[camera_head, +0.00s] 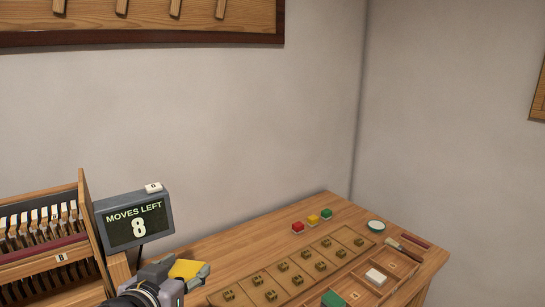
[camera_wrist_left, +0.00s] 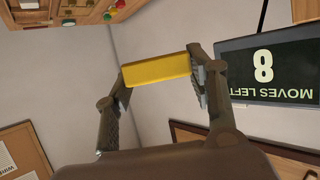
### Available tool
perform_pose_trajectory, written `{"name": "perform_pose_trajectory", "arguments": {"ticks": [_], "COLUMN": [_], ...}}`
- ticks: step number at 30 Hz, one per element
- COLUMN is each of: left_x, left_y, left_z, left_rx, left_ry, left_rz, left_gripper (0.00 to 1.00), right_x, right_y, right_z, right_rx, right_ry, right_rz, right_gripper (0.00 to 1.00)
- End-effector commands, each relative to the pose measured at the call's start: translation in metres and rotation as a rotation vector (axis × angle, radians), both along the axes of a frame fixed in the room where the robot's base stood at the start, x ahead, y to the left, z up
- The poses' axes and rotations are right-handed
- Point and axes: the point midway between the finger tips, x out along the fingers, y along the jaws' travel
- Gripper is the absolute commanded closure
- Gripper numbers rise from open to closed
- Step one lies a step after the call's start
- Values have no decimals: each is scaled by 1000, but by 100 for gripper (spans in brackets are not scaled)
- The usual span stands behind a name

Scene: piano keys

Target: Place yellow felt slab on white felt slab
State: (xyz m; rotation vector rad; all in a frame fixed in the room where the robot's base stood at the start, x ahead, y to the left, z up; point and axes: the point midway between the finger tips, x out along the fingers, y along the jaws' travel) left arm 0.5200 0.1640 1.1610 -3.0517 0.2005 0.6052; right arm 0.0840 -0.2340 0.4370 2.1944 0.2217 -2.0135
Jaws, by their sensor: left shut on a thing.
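My left gripper (camera_head: 186,272) is at the lower left of the head view, raised in front of the wooden table and just below the sign. It is shut on the yellow felt slab (camera_head: 184,268). In the left wrist view the yellow slab (camera_wrist_left: 157,69) spans between the two fingertips of the left gripper (camera_wrist_left: 160,78). The white felt slab (camera_head: 376,277) lies in a compartment of the wooden tray at the right of the table, well to the right of the gripper. My right gripper is not in view.
A sign reading "MOVES LEFT 8" (camera_head: 136,222) stands beside the piano action (camera_head: 40,240). A green slab (camera_head: 333,299) lies left of the white one.

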Motion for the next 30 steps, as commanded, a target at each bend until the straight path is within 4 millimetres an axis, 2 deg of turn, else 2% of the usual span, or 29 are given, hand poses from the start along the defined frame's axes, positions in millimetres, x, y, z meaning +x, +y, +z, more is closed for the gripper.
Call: {"name": "perform_pose_trajectory", "arguments": {"ticks": [3, 6, 17, 23, 30], "left_x": [1, 1, 0, -10, -27], "left_y": [17, 24, 22, -4, -52], "left_z": [13, 16, 13, -4, -32], "left_rx": [-1, -1, 3, 3, 3], "left_ry": [-2, 1, 5, 9, 7], "left_rz": [85, 122, 105, -69, -382], "left_gripper": [64, 64, 64, 64, 64], "right_x": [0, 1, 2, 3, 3], "right_y": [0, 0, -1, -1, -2], "right_z": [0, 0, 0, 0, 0], "right_rx": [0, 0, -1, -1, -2], "right_ry": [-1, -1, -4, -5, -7], "right_rz": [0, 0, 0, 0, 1], "right_gripper": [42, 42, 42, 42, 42]}}
